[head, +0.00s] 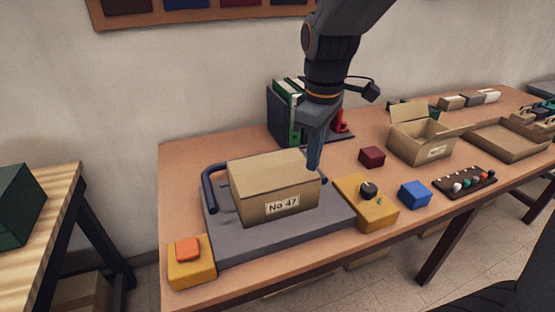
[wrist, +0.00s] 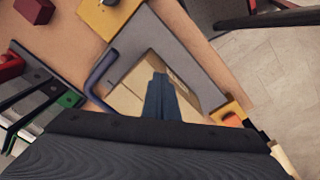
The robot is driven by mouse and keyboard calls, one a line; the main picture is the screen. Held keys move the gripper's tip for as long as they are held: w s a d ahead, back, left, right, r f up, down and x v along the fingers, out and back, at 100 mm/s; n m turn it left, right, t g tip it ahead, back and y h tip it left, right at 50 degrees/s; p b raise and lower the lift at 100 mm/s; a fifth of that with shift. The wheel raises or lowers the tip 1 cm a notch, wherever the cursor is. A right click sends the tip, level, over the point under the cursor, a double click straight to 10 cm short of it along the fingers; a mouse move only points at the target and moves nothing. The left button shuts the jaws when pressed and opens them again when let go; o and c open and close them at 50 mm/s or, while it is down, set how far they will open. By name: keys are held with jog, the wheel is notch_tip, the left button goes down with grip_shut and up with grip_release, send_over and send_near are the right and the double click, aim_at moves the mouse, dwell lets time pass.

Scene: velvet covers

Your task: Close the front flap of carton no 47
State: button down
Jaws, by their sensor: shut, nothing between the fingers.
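Carton no 47 (head: 262,202) is a brown box with a white "No 47" label on its front face. It sits on a grey plate (head: 232,244), and its top looks flat and covered in the head view. I cannot tell the front flap apart from the rest of the top. My gripper (head: 314,166) points down at the carton's right end, its fingers shut and empty. In the wrist view the fingers (wrist: 160,98) lie over the carton (wrist: 128,101) and hide part of it. I cannot tell whether they touch it.
Blue curved handles (head: 207,190) stand at the plate's sides. A yellow block with a black knob (head: 367,203) is to the right, a yellow block with an orange button (head: 190,270) at front left. Binders (head: 285,112) stand behind; an open carton (head: 420,140) is further right.

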aim_at(274, 168)
jog(key=w+a+r+n+b, duration=0.1)
jog(key=w+a+r+n, duration=0.4)
jog(key=a+r+n, duration=0.4)
jog(key=shift+n, duration=0.7)
jog(key=f, duration=0.4)
jog(key=f+p, duration=0.1)
jog(key=f, duration=0.3)
jog(key=f+p, duration=0.1)
jog(key=f, duration=0.3)
jog(key=shift+w+d, duration=0.35)
jog(key=shift+w, duration=0.05)
jog(key=shift+w+f, duration=0.1)
jog(key=shift+f, duration=0.4)
